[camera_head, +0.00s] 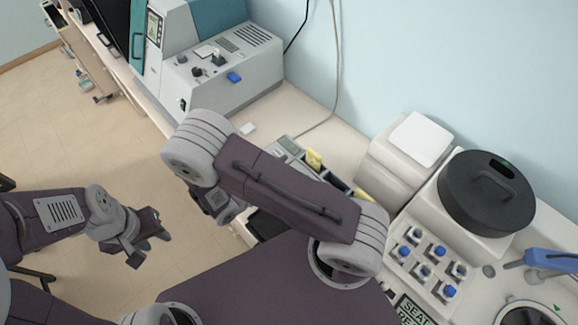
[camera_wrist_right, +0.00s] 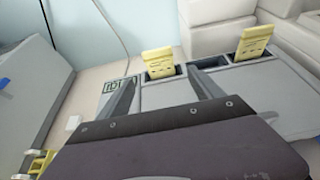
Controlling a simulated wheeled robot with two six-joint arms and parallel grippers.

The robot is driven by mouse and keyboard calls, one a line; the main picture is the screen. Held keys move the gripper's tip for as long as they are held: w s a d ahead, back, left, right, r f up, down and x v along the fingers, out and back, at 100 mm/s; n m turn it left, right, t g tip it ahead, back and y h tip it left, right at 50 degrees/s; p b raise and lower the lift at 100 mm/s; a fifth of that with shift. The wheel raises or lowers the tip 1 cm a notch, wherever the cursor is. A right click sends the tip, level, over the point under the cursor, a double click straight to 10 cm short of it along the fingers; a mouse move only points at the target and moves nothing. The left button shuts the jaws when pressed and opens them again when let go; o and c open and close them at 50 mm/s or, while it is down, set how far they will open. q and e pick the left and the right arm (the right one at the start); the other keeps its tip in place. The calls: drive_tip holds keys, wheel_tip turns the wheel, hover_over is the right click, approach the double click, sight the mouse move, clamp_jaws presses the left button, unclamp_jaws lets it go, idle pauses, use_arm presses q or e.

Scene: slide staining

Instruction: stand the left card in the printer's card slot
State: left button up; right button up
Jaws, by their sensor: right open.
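The left card (camera_wrist_right: 158,62), yellow with printed lines, stands in a dark recess of a grey unit. It also shows in the head view (camera_head: 314,160). A second yellow card (camera_wrist_right: 253,42) stands in another recess to its right, and partly shows in the head view (camera_head: 364,195). My right gripper (camera_wrist_right: 163,80) is open, its fingers apart on either side of the left card in the picture; I see no grip on it. In the head view my arm hides that gripper. My left gripper (camera_head: 146,242) is open and empty over the floor. I cannot clearly identify the printer's slot.
A large grey and teal machine (camera_head: 228,65) stands at the back left. A black round lid (camera_head: 487,192) and blue-topped knobs (camera_head: 438,251) are at right. Bare counter lies behind the cards.

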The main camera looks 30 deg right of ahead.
drive_tip(key=shift+s+a+r, duration=0.15)
drive_tip(key=shift+a, duration=0.25)
drive_tip(key=s+m+g, duration=0.1)
drive_tip(key=s+d+m+g+y, duration=0.1)
drive_tip(key=m, duration=0.1)
drive_tip(key=s+r+m+g+y, duration=0.1)
drive_tip(key=s+g, duration=0.1)
drive_tip(key=shift+d+m, duration=0.4)
drive_tip(key=s+m+y, duration=0.1)
drive_tip(key=s+m+g+y, duration=0.1)
drive_tip(key=m, duration=0.1)
drive_tip(key=s+m+g+y, duration=0.1)
drive_tip(key=shift+s+a+r+m, duration=0.15)
drive_tip(key=shift+a+r+m, duration=0.15)
drive_tip(key=shift+m, duration=0.1)
drive_tip(key=a+m+y, duration=0.1)
drive_tip(key=m+y, duration=0.1)
drive_tip(key=r+m+y, duration=0.1)
drive_tip(key=m+y, duration=0.1)
drive_tip(key=a+m+y, duration=0.1)
drive_tip(key=m, duration=0.2)
drive_tip(key=shift+s+a+r+y, duration=0.25)
drive_tip(key=shift+a+r+y, duration=0.05)
drive_tip(key=shift+a+y, duration=0.1)
drive_tip(key=shift+w+a+r+m+t+y, duration=0.25)
drive_tip(key=shift+w+r+m+t+y, duration=0.45)
drive_tip(key=shift+m, duration=0.55)
drive_tip(key=shift+w+a+r+m+t+y, duration=0.2)
drive_tip(key=shift+w+r+m+t+y, duration=0.3)
drive_tip(key=shift+w+r+m+t, duration=0.6)
